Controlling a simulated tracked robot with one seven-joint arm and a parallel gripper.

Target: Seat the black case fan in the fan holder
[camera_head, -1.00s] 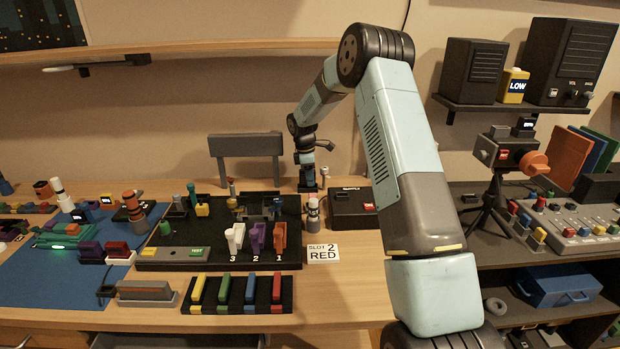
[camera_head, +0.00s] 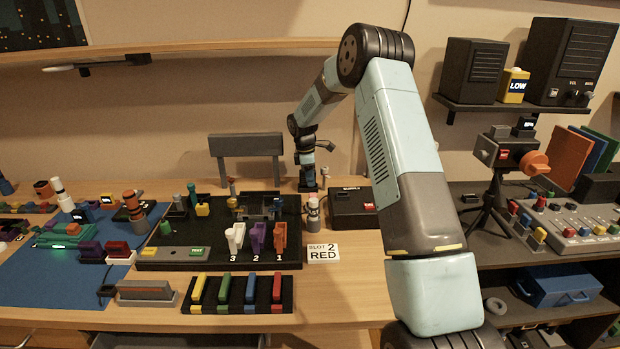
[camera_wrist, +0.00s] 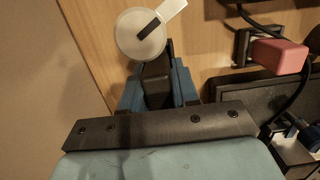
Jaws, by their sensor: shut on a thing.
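My gripper (camera_head: 308,188) is low over the table, at the back right of the black board (camera_head: 220,265). In the wrist view its blue fingers (camera_wrist: 157,88) are closed around a dark thing (camera_wrist: 155,72), mostly hidden; I cannot tell whether it is the black case fan. A pale round disc (camera_wrist: 140,36) with a dark bar and a pale arm lies just beyond the fingertips. Dark grey frames (camera_head: 258,205) stand at the back of the board, left of my gripper; I cannot make out which part is the fan holder.
A black box with a red light (camera_head: 352,208) stands right of my gripper. Coloured clips (camera_head: 257,237) stand at the board's front. A grey panel (camera_head: 246,146) rises behind. A pinkish block (camera_wrist: 280,56) shows in the wrist view.

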